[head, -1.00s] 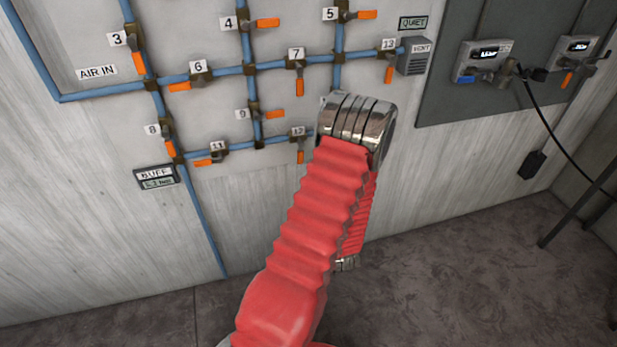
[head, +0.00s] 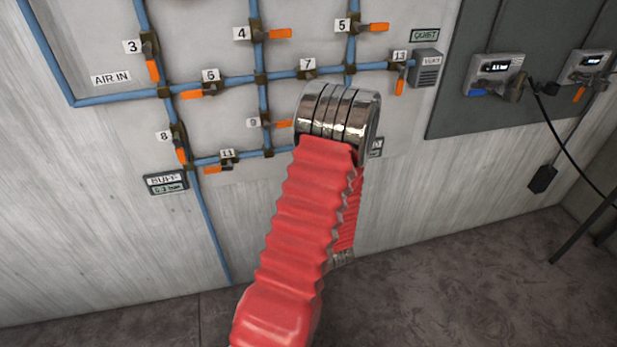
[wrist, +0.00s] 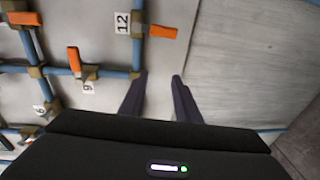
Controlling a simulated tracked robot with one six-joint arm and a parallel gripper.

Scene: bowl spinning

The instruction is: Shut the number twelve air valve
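In the wrist view, the number twelve label (wrist: 122,23) lies on its side next to the number twelve valve (wrist: 138,30). The valve's orange handle (wrist: 163,32) sticks out to the right, across the blue pipe. My gripper (wrist: 159,78) is open and empty, its two dark fingers apart. The handle shows beyond the fingertips, above the gap between them in the picture, and I see no contact. In the head view, my red-sleeved arm hides the number twelve valve and my gripper.
The number nine valve handle (wrist: 73,60) shows left of my fingers in the wrist view. In the head view, the number eleven valve (head: 212,169) sits left of my arm, and the number thirteen valve (head: 400,83) and a vent box (head: 427,72) upper right.

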